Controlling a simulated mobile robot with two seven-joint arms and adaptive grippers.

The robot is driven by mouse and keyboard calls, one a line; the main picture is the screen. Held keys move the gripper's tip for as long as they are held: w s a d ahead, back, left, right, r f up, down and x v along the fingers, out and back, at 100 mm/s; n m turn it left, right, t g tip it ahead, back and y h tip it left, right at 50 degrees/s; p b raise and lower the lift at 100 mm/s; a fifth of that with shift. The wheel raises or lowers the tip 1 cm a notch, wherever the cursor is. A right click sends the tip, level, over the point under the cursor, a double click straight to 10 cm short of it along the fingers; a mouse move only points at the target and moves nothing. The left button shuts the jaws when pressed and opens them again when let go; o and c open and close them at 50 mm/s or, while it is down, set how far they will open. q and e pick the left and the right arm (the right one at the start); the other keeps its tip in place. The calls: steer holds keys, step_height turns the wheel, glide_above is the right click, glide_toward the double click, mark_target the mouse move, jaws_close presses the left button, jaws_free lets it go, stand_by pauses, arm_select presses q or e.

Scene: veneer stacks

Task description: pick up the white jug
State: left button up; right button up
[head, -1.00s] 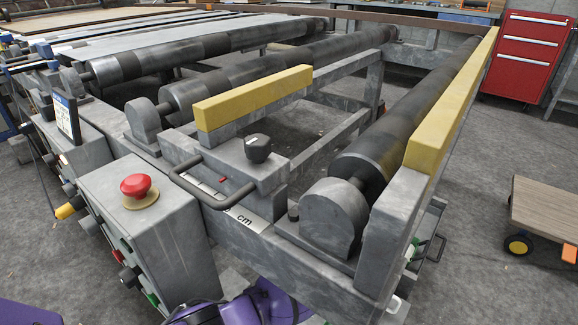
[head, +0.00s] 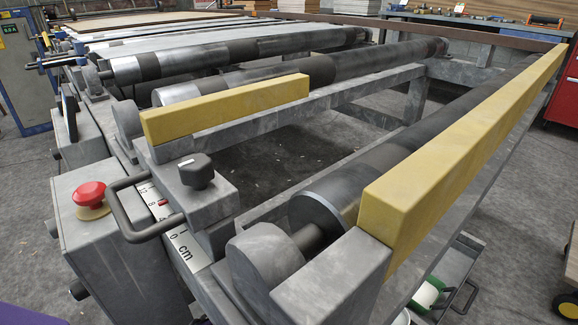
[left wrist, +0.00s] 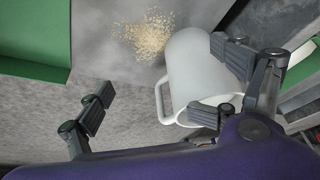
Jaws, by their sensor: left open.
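The white jug (left wrist: 193,72) shows in the left wrist view, right of the middle, with its handle toward the left of the picture. My left gripper (left wrist: 158,82) is open. Its right-hand finger parts overlap the jug's right side and lower end in the picture; whether they touch it I cannot tell. The other finger is well to the left, apart from the jug, with the handle between. In the head view I cannot make out the jug for certain, and neither gripper shows.
A roller machine with yellow bars (head: 420,190) fills the head view. A red emergency button (head: 90,196) and a bent handle (head: 135,215) are at its near left. A white-and-green item (head: 428,293) lies low at right. Pale crumbs (left wrist: 146,37) lie near the jug.

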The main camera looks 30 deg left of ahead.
arm_select(q)
steer(key=b+x, duration=0.1)
steer(key=x, duration=0.1)
steer(key=b+x, duration=0.1)
steer(key=shift+d+f, duration=0.2)
steer(key=shift+d, duration=0.25)
steer(key=shift+r, duration=0.1)
steer(key=c, duration=1.7)
steer(key=shift+s, duration=0.15)
jaws_close()
steer(key=shift+a, duration=0.1)
steer(key=shift+f, duration=0.25)
